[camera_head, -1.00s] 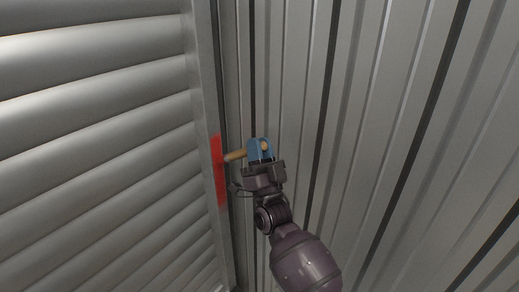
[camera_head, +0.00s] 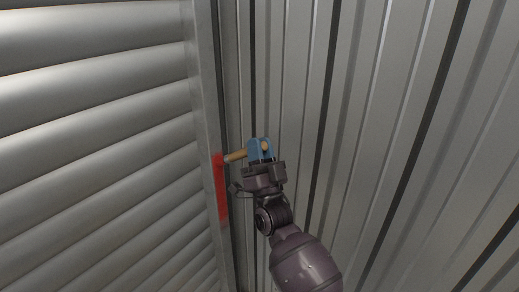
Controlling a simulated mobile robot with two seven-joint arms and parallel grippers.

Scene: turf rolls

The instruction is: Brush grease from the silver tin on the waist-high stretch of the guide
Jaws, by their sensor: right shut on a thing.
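The guide (camera_head: 206,110) is a grey metal upright along the right edge of the slatted shutter. A red stretch (camera_head: 221,192) shows on it. My right gripper (camera_head: 260,150), with blue fingers, is shut on a brush (camera_head: 237,155). The silver tin and my left gripper are not in view.
The grey slatted shutter (camera_head: 100,150) fills the left side. A ribbed grey metal wall (camera_head: 400,120) fills the right, close behind my right arm. A dark narrow gap (camera_head: 233,90) runs between guide and wall.

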